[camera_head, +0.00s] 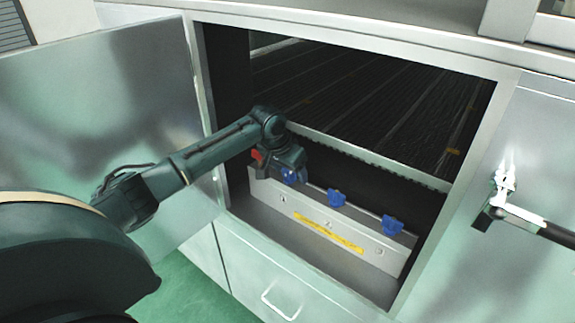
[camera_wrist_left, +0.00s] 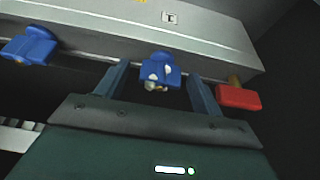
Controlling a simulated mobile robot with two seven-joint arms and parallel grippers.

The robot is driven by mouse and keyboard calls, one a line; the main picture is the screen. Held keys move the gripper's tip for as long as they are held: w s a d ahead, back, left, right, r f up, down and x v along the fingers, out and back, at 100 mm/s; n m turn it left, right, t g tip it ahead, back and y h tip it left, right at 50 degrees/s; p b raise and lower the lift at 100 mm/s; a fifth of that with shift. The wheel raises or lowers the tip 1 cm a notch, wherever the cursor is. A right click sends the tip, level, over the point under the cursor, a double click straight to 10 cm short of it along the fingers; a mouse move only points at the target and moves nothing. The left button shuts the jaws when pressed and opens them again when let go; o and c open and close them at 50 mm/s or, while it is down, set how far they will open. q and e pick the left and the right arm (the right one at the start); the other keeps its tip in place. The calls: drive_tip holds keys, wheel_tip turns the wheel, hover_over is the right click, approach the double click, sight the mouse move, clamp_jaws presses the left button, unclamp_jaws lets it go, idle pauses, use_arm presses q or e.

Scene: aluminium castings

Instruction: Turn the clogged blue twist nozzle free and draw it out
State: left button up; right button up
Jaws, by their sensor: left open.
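The blue twist nozzle with pale crust on it (camera_wrist_left: 158,72) sits on a light metal bar (camera_wrist_left: 110,25) inside the open cabinet. In the head view a blue nozzle (camera_head: 292,176) shows at the gripper, at the left end of the bar. My left gripper (camera_wrist_left: 158,78) is open, with one finger on each side of the crusted nozzle in the left wrist view. I cannot tell whether the fingers touch it. In the head view my gripper hides part of this nozzle and the bar's left end. My right gripper is not in view.
Two other blue nozzles (camera_head: 336,197) (camera_head: 392,224) stand farther right along the bar. A red piece (camera_wrist_left: 238,97) is just beside the right finger in the wrist view. The cabinet frame (camera_head: 455,180) surrounds the opening. The open door (camera_head: 110,90) is at left.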

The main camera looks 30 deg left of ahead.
use_arm(q)
drive_tip(key=c, duration=1.1)
drive_tip(key=shift+o, duration=0.2)
drive_tip(key=n+y, duration=0.1)
drive_tip(key=n, duration=0.2)
drive_tip(key=shift+d, duration=0.1)
drive_tip(key=shift+n+g+y, duration=0.3)
drive_tip(key=shift+n+y, duration=0.5)
drive_tip(key=shift+n, duration=0.9)
drive_tip(key=shift+n+g+y, duration=0.3)
drive_tip(key=shift+n, duration=0.9)
drive_tip(key=n, duration=0.3)
drive_tip(key=shift+g+y, duration=0.4)
drive_tip(key=shift+n, duration=0.5)
